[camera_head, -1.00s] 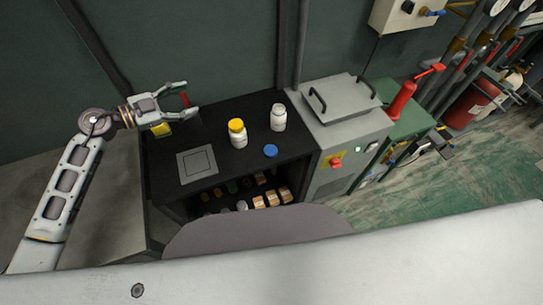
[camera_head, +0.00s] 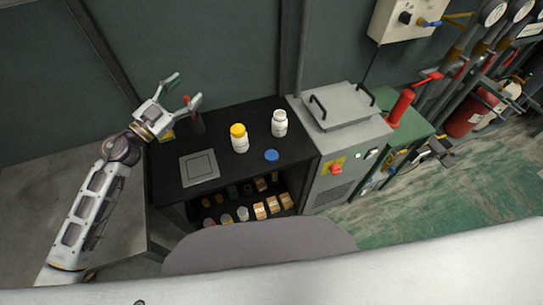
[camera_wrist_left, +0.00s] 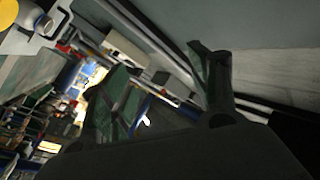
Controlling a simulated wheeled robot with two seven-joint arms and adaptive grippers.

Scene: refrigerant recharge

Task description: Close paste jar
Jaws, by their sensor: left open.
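A white jar (camera_head: 279,124) without a coloured cap stands upright on the black bench top. A blue lid (camera_head: 271,155) lies flat on the bench just in front of it, apart from the jar. A white jar with a yellow cap (camera_head: 238,138) stands upright to their left. My left gripper (camera_head: 181,92) is open and empty, raised at the bench's back left, well left of the jars. Its spread fingers also show in the left wrist view (camera_wrist_left: 165,80). My right gripper is not in view.
A grey square plate (camera_head: 199,167) lies at the bench's front left. A grey machine with a handled lid (camera_head: 340,105) adjoins the bench on the right.

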